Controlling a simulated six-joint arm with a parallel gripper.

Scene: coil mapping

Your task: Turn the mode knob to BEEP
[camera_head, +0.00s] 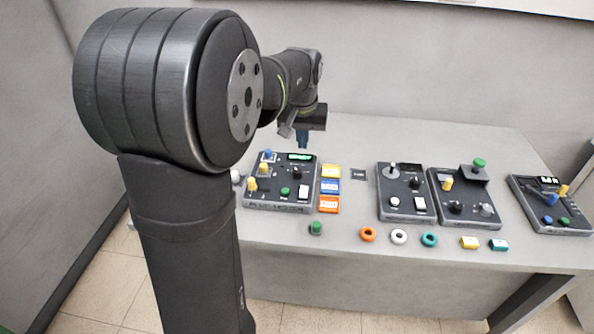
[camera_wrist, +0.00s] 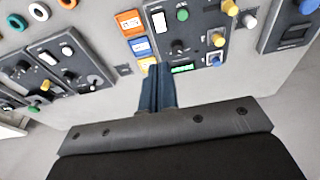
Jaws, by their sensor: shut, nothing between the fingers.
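A dark control panel (camera_head: 258,204) with a lit green display (camera_head: 300,157) stands at the left of the table. It has a black knob (camera_head: 297,173), which also shows in the wrist view (camera_wrist: 178,46). Other black knobs (camera_head: 414,182) sit on the middle panels. Lettering is too small to read, so I cannot tell which is the mode knob or where BEEP lies. My gripper (camera_head: 303,146) is shut and empty, its blue fingers above the table just behind the left panel. In the wrist view the fingers (camera_wrist: 157,70) appear beside the display, apart from the black knob.
Yellow, blue and orange blocks (camera_head: 329,187) lie right of the left panel. A green button piece (camera_head: 316,228), several rings (camera_head: 399,237) and small blocks (camera_head: 469,243) line the front edge. More panels (camera_head: 402,215) stand in the middle and far right. The table behind the panels is clear.

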